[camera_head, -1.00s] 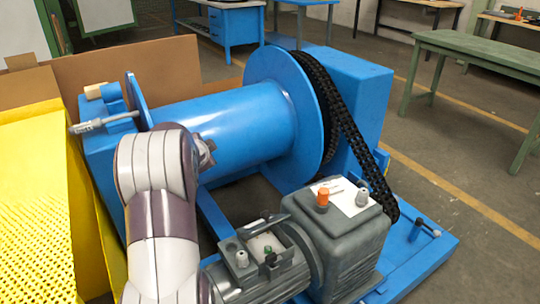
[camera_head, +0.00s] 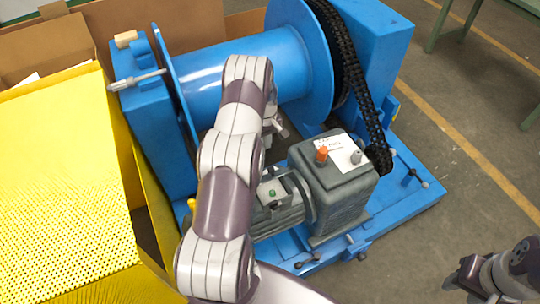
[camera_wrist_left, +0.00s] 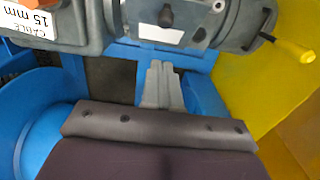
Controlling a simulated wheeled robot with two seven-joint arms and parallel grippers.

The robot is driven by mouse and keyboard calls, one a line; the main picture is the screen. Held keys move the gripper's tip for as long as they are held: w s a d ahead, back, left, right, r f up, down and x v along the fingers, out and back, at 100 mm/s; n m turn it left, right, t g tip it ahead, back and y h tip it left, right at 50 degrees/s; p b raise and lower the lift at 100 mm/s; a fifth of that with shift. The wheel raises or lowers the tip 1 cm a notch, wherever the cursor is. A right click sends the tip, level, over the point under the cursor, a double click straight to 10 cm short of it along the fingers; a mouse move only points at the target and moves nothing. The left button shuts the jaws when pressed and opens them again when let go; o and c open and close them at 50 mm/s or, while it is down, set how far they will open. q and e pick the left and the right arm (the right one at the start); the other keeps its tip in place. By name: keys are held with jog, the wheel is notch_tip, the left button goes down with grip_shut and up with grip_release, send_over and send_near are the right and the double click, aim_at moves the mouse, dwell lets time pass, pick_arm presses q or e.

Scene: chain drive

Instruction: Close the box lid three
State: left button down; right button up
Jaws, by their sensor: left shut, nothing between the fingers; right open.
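A cardboard box with yellow perforated panels stands at the left in the head view. Its large yellow panel (camera_head: 65,175) spreads outward at the left, and a brown flap (camera_head: 50,45) stands open behind it. Which panel is lid three I cannot tell. My left gripper (camera_head: 282,128) is over the blue winch, between the drum and the grey motor, apart from the yellow panel. In the left wrist view its fingers (camera_wrist_left: 162,85) are together and empty, with a yellow panel (camera_wrist_left: 255,95) to the right. My right gripper (camera_head: 458,277) is open at the lower right, over the floor.
The blue winch drum (camera_head: 240,70), black chain (camera_head: 355,85) and grey motor (camera_head: 335,190) crowd the middle. A lever with a yellow handle (camera_wrist_left: 288,46) sticks out beside the motor in the left wrist view.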

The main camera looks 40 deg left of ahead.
pick_arm(q)
jog(key=shift+s+d+f+p, duration=0.2)
jog(key=shift+d+f+p, duration=0.15)
jog(key=shift+f, duration=0.7)
jog(key=shift+s+d+f+p, duration=0.25)
jog(key=shift+d+f, duration=0.2)
jog(key=shift+f, duration=0.65)
jog(key=shift+s+d+f+p, duration=0.25)
jog(key=shift+d+f, duration=0.15)
jog(key=shift+f, duration=0.65)
